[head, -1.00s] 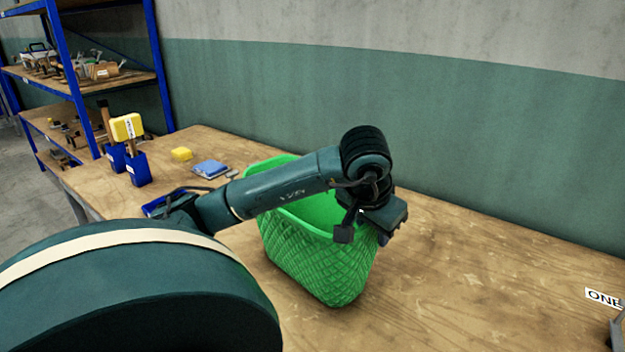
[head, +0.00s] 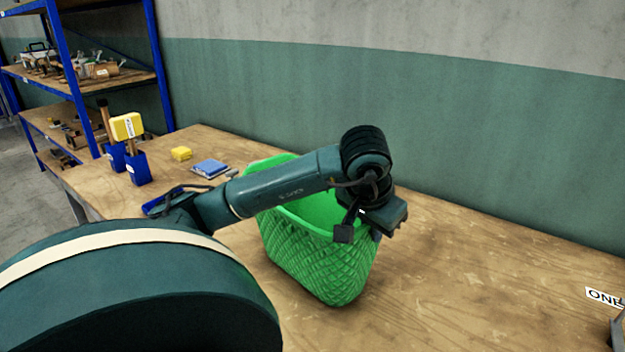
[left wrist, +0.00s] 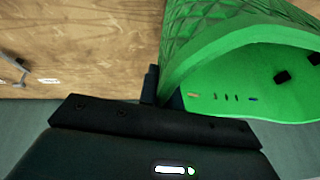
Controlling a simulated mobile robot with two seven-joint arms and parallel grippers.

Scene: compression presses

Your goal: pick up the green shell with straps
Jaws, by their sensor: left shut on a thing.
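The green shell (head: 318,258) is a bright green, quilted, open-topped tub standing on the wooden table. My left arm crosses over it in the head view and hides part of its opening. My left gripper (head: 378,232) is at the shell's right rim, shut on the wall there. In the left wrist view the fingers (left wrist: 162,92) pinch the edge of the green shell (left wrist: 195,45). The shell's inside shows small dark blocks and slots. No straps can be made out clearly.
The wooden table (head: 470,275) is clear to the right, up to a sign reading ONE (head: 604,297). A wall runs behind.

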